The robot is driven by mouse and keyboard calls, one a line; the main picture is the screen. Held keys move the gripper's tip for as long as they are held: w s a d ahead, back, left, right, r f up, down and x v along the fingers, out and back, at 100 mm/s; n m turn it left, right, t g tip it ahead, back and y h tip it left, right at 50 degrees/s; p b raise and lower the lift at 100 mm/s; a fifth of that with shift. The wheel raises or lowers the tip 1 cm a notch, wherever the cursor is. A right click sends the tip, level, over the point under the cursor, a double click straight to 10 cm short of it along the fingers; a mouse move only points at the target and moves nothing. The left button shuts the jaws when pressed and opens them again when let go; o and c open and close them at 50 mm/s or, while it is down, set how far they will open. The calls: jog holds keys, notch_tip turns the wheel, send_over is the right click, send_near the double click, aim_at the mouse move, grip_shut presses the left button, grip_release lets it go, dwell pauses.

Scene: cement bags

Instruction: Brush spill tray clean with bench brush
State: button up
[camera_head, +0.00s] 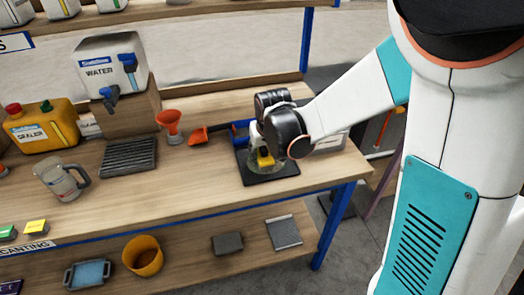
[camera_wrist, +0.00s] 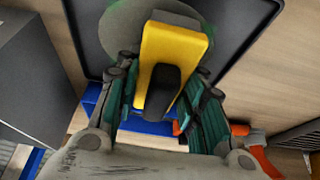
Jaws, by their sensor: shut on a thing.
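The spill tray (camera_head: 283,180) is a flat black tray near the right end of the bench; the wrist view shows its dark surface and rim (camera_wrist: 235,45). A roundish grey-green spill patch (camera_wrist: 122,30) lies on it, partly hidden under the brush. The bench brush is a yellow block (camera_head: 265,158) with a dark grip, also large in the wrist view (camera_wrist: 172,50). My gripper (camera_head: 262,141) is shut on the brush, its green-padded fingers (camera_wrist: 163,78) on either side. The brush is over the spill; I cannot tell whether its bristles touch the tray.
An orange funnel (camera_head: 171,124), a dark grate (camera_head: 129,156) and a clear jug (camera_head: 62,181) stand to the left. A grey box (camera_head: 328,139) is at the right. The bench front before the tray is clear.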

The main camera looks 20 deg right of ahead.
jog(key=shift+d+f, duration=0.1)
jog(key=shift+d, duration=1.4)
jog(key=shift+s+d, duration=0.25)
jog(key=shift+s, duration=0.6)
jog(key=shift+s+a, duration=0.1)
jog(key=shift+a, duration=1.95)
jog(key=shift+d+f+b, duration=0.1)
jog(key=shift+d+b, duration=0.2)
jog(key=shift+d, duration=1.5)
notch_tip(320, 180, up, 7)
jog(key=p, duration=0.5)
